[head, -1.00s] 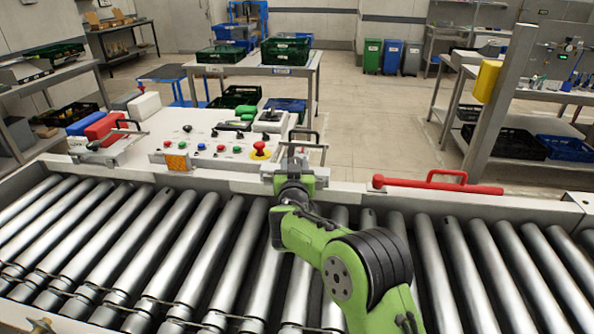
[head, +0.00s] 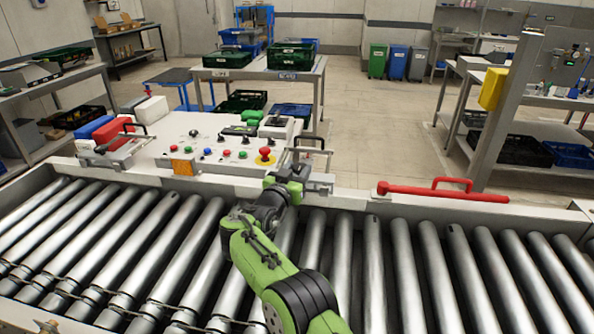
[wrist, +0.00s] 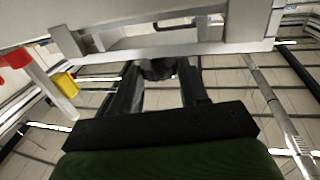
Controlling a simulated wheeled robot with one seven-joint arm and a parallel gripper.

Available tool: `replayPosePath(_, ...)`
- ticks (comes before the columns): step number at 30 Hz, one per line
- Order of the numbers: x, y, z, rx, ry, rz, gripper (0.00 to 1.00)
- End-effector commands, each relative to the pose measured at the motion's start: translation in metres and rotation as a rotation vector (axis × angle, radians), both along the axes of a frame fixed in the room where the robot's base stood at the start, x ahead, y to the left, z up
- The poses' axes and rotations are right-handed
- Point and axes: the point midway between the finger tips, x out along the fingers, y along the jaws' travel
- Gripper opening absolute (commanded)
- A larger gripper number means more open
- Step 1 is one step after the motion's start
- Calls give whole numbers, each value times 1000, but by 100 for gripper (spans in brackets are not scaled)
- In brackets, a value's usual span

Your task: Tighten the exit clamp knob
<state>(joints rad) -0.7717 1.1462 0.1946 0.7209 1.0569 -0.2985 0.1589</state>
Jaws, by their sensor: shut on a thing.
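The exit clamp (head: 318,182) is a grey metal block with a dark loop handle on the conveyor's far rail, right of the control panel. My gripper (head: 291,174) is at the clamp's left part and hides the knob in the head view. In the wrist view the clamp's pale body (wrist: 180,47) spans the top. The dark round knob (wrist: 158,68) sits between the fingertips of my gripper (wrist: 161,74), just under the clamp. The fingers are shut on the knob.
A red bar with a handle (head: 440,192) lies along the rail to the right. The control panel (head: 215,155) with buttons and a red emergency stop (head: 265,156) is close on the left. Bare rollers (head: 400,260) fill the front.

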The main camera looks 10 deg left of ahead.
Motion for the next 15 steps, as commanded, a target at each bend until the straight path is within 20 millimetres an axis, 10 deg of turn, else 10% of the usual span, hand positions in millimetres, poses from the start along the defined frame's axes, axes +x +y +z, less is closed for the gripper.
replayPosePath(8,0,0,1,0,-2,1,13)
replayPosePath(9,0,0,1,0,-2,1,50)
replayPosePath(15,0,0,0,0,-2,1,69)
